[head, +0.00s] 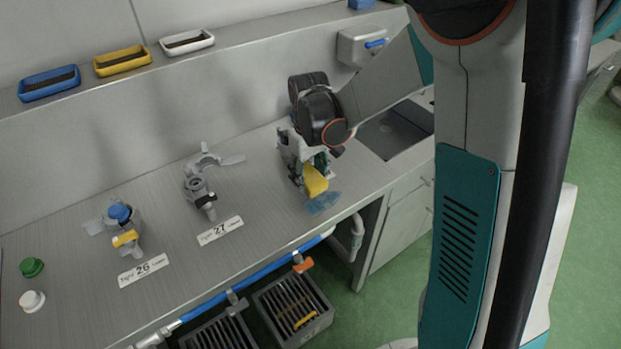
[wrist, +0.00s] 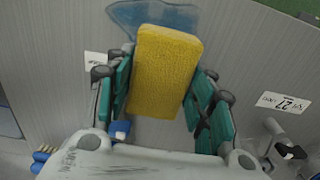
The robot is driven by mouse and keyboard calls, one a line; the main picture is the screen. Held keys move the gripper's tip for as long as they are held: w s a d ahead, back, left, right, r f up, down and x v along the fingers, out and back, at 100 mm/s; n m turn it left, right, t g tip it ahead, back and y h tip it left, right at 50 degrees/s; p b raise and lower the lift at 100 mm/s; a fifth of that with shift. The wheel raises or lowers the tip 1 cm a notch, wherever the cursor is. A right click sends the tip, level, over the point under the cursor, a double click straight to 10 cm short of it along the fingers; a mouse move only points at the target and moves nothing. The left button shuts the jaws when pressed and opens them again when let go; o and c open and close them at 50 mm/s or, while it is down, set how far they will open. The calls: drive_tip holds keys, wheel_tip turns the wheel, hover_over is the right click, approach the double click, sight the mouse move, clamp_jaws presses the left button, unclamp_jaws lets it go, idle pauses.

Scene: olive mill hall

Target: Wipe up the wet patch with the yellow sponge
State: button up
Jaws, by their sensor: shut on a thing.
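The yellow sponge (head: 314,182) is in my gripper (head: 306,180), over the counter near its front edge. The wrist view shows the sponge (wrist: 165,72) clamped between the teal fingers of my gripper (wrist: 160,95). The wet patch (head: 323,203) is a bluish, see-through area on the counter, just in front of the sponge. In the wrist view the patch (wrist: 140,14) shows beyond the sponge's far end, and the sponge covers part of it. I cannot tell whether the sponge touches the counter.
On the counter (head: 160,215) left of my gripper stand a grey fitting (head: 200,190) by label 27 (head: 220,230) and a blue-capped fitting (head: 120,212) by label 26 (head: 145,270). A sink (head: 395,130) lies to the right. Coloured trays (head: 122,60) line the back ledge.

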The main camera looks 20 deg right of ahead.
drive_tip(key=shift+r+p, duration=0.85)
drive_tip(key=shift+r, duration=0.75)
